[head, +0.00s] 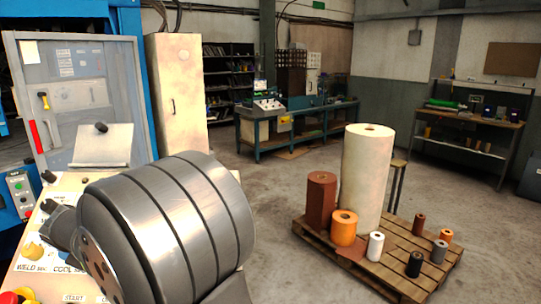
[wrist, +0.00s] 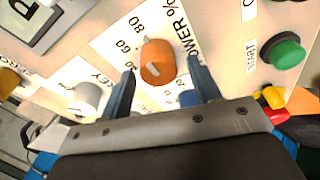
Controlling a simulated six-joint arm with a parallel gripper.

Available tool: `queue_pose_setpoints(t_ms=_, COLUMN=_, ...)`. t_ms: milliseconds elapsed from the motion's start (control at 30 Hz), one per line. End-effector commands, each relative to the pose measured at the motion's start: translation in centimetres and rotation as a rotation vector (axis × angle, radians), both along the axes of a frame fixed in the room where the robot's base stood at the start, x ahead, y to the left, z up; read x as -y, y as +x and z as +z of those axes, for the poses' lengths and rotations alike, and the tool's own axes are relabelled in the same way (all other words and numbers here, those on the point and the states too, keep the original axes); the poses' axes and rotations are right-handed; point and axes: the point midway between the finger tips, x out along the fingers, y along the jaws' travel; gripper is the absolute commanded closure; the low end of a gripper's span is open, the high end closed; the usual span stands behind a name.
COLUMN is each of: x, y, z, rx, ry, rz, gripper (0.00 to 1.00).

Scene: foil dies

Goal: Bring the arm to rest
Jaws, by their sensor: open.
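My gripper (wrist: 161,66) shows in the wrist view with its two dark fingers apart and nothing held between them. An orange knob (wrist: 157,62) on a pale control panel (wrist: 225,22) lies in the gap between the fingertips, with a POWER % scale around it. I cannot tell whether a finger touches the knob. In the head view, my large metal arm link covers much of the panel (head: 62,186), and I cannot make out the gripper's fingers there.
By the knob are a green START button (wrist: 286,53), a silver key switch (wrist: 87,98) and a partly hidden blue control (wrist: 188,98). A blue machine (head: 128,25) stands behind the panel. A pallet (head: 385,262) with several rolls stands right; open floor lies beyond.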

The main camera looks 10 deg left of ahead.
Motion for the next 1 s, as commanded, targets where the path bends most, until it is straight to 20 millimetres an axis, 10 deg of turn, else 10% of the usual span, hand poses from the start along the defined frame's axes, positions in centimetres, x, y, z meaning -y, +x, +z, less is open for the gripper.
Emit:
queue_pose_setpoints(t_ms=567, x=-0.3, y=0.6, z=-0.7, rx=0.000, ry=0.000, rz=0.000, gripper=0.43)
queue_pose_setpoints(t_ms=1000, x=1.6, y=-3.2, z=4.5, rx=0.002, ry=0.004, rz=0.001, gripper=0.43)
